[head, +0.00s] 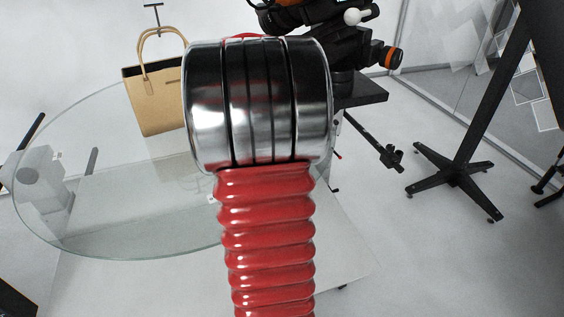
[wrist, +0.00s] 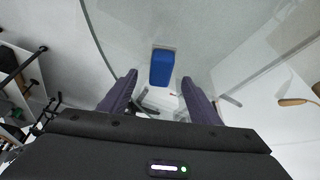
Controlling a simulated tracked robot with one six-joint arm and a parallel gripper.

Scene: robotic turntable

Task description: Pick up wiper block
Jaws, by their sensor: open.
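The wiper block (wrist: 162,67) is a blue rectangular block in the wrist view. It lies on a pale surface just inside the curved edge of what looks like the round glass turntable. My gripper (wrist: 159,77) is open, with its two dark fingers to the lower left and lower right of the block. The block shows in the gap ahead of the fingertips, and nothing is held. How far it is from the tips I cannot tell. In the head view I do not see the block or the fingers; the middle is covered by a metal-and-red ribbed column.
The glass turntable (head: 110,235) spreads across the left of the head view. A tan handbag (head: 158,100) stands at its back. A grey device (head: 42,175) is at its left edge. A black stand (head: 458,170) is on the floor at right.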

